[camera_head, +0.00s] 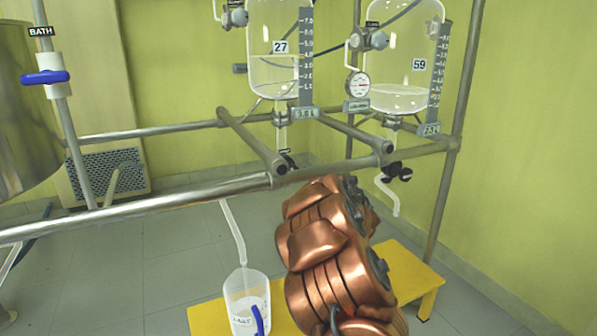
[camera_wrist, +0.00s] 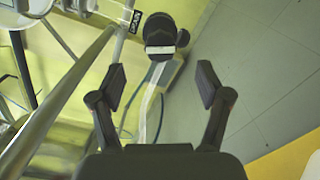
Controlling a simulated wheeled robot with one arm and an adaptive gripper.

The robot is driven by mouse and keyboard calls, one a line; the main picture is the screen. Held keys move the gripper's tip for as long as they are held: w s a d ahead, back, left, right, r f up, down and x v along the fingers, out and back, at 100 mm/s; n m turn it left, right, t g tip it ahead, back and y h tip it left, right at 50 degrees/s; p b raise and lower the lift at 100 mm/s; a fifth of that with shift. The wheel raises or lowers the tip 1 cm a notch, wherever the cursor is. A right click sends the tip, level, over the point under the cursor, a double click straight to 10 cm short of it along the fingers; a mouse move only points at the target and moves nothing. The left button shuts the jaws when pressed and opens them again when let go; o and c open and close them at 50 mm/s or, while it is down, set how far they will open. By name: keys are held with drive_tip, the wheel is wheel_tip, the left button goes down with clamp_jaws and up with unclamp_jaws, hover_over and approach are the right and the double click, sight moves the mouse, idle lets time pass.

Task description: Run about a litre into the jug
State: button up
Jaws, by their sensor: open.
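The clear jug (camera_head: 244,309), with a blue handle, stands on the yellow stool (camera_head: 411,270) under a pale tube (camera_head: 233,232). The tube comes down from below glass vessel 27 (camera_head: 270,45), which holds some clear liquid. Whether the jug holds liquid is hard to tell. A dark tap (camera_head: 287,160) shows under vessel 27, partly hidden by the frame. My gripper (camera_wrist: 162,85) is open and empty in the wrist view. A black tap (camera_wrist: 160,30) with a white band lies ahead, between and beyond the fingertips, apart from them. My arm hides the gripper in the head view.
Vessel 59 (camera_head: 400,70) also holds liquid, with a black-knobbed outlet (camera_head: 397,173) and a spout below. A blue-handled BATH valve (camera_head: 45,77) is at left. Floor left of the stool is clear.

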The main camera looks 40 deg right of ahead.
drive_tip(key=shift+w+d+f+n+y+p, duration=0.1)
drive_tip(key=shift+w+d+n+p, duration=0.3)
drive_tip(key=shift+w+n+p, duration=0.95)
drive_tip(key=shift+w+d+f+n+y+p, duration=0.1)
drive_tip(key=shift+w+d+n+p, duration=0.5)
drive_tip(key=shift+w, duration=1.35)
drive_tip(key=shift+w+d+f+n+y+p, duration=0.1)
drive_tip(key=shift+w+d+n+p, duration=0.1)
drive_tip(key=shift+w+n+p, duration=1.15)
drive_tip(key=shift+w+m, duration=0.35)
drive_tip(key=shift+m, duration=0.15)
drive_tip(key=shift+c, duration=0.3)
drive_tip(key=c, duration=1.1)
